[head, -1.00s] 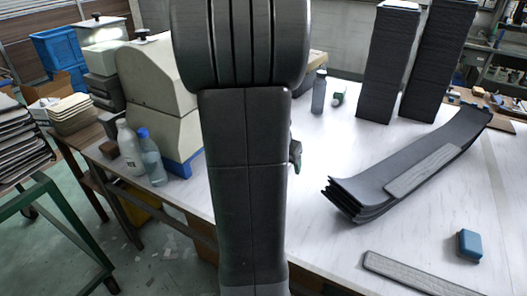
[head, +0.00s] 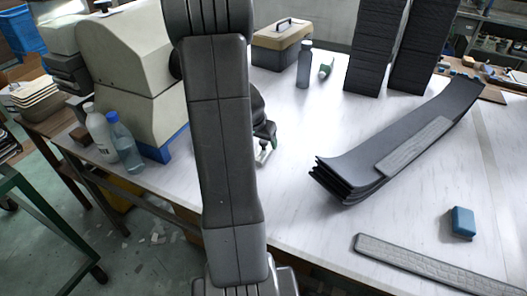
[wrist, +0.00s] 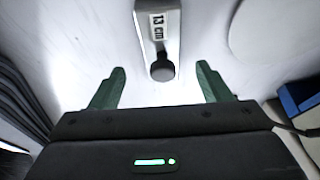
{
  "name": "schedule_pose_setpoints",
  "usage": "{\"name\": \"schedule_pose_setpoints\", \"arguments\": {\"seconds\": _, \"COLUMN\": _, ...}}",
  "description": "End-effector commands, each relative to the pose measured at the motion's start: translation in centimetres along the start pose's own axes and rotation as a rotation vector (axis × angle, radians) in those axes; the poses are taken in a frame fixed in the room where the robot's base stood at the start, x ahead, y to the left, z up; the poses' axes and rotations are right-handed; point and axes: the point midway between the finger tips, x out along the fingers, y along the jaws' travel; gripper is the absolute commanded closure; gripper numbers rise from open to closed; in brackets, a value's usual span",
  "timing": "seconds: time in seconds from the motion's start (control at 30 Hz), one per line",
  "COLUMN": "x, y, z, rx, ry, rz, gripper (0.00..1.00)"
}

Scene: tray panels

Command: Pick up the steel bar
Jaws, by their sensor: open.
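Curved black panels (head: 335,182) lie stacked to the right, a grey ribbed strip on top. Another grey strip (head: 430,268) and a blue block (head: 463,222) lie nearer. A beige machine (head: 125,70) with a blue base and two bottles (head: 122,140) stand left. A bottle (head: 304,65) and toolbox (head: 282,40) stand behind.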

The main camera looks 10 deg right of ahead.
Motion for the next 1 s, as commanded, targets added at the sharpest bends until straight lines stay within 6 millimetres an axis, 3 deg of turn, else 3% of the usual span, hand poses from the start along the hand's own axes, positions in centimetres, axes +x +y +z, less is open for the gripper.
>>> {"name": "schedule_pose_setpoints", "arguments": {"seconds": 0.17, "x": 0.9, "y": 0.0, "z": 0.0, "rx": -0.001, "ry": -0.001, "rz": 0.001, "gripper": 0.29}}
{"name": "schedule_pose_setpoints", "arguments": {"seconds": 0.5, "x": 5.0, "y": -0.2, "z": 0.0, "rx": -0.001, "ry": -0.001, "rz": 0.001, "gripper": 0.29}}
{"name": "schedule_pose_setpoints", "arguments": {"seconds": 0.83, "x": 5.5, "y": -0.3, "z": 0.0, "rx": 0.000, "ry": 0.000, "rz": 0.000, "gripper": 0.29}}
{"name": "schedule_pose_setpoints", "arguments": {"seconds": 1.0, "x": 5.5, "y": -0.3, "z": 0.0, "rx": 0.000, "ry": 0.000, "rz": 0.000, "gripper": 0.60}}
